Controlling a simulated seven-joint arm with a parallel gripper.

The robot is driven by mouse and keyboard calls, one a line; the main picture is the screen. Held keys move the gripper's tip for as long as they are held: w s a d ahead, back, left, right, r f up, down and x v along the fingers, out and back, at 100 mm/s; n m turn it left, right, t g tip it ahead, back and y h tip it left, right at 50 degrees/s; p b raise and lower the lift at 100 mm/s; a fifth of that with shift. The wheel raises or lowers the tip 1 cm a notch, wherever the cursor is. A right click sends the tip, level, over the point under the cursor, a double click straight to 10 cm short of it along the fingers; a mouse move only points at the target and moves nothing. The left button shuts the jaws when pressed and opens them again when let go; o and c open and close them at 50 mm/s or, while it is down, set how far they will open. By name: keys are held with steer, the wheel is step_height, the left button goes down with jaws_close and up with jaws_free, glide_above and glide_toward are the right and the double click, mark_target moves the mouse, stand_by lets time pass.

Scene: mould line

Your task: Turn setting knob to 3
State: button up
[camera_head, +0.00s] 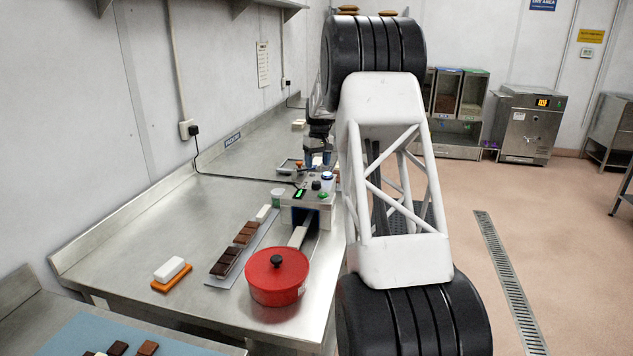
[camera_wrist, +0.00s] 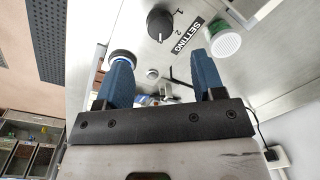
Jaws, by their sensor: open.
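The setting knob (camera_wrist: 160,23) is black and round, on a pale metal panel at the top of the wrist view. The knob's exact setting is too small to read. My gripper (camera_wrist: 163,68) has two blue fingers spread apart with nothing between them. The knob lies beyond the fingertips, apart from them. In the head view the machine (camera_head: 298,207) stands on the bench, and my gripper is partly hidden beside my arm.
A red lidded pot (camera_head: 277,284), chocolate bars (camera_head: 228,262) and a white block (camera_head: 169,268) stand on the bench (camera_head: 150,235).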

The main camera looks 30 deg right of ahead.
mark_target(316, 182)
steer(key=shift+f, duration=0.1)
steer(key=shift+a+f, duration=0.2)
steer(key=shift+f, duration=3.6)
steer(key=c, duration=0.9)
